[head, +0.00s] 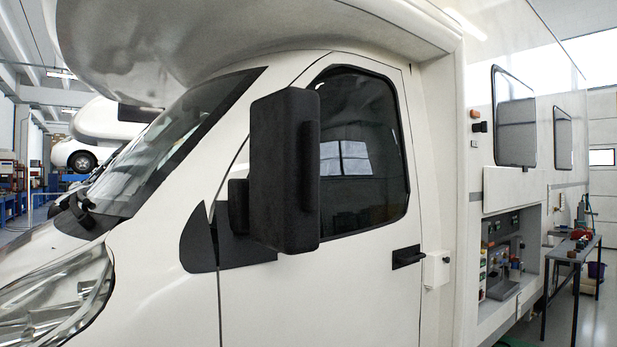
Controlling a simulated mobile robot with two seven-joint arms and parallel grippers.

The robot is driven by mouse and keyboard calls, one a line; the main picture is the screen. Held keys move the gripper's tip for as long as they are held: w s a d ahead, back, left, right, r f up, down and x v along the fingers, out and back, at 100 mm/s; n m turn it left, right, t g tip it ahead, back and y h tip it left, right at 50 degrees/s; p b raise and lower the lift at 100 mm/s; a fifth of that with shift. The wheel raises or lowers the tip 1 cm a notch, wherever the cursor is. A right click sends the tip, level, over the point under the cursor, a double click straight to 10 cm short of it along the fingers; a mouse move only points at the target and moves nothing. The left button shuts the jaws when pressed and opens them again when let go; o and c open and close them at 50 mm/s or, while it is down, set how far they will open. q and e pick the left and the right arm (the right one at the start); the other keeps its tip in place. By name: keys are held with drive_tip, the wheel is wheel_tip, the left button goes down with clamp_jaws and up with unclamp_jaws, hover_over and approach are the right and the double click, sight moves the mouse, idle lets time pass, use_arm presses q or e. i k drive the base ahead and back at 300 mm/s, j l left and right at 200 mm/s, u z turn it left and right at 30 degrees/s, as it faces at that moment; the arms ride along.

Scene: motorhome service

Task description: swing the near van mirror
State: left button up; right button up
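The near van mirror (285,170) is a tall black housing with rounded edges, standing out from the white cab door (350,275) in the head view. A vertical black bar runs along its right side. Its black arm and base (238,228) join the door at the front corner of the side window. The mirror covers the front part of the dark side window (362,150). Its glass face cannot be made out. Neither of my grippers shows in the head view.
The black door handle (408,257) is right of the mirror. The windscreen (160,150) and headlight (58,300) are at left. An open service hatch (510,260) and a workbench with tools (572,250) stand at right. The white overcab (230,30) hangs above.

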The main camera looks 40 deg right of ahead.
sight(284, 192)
drive_tip(key=z, duration=1.45)
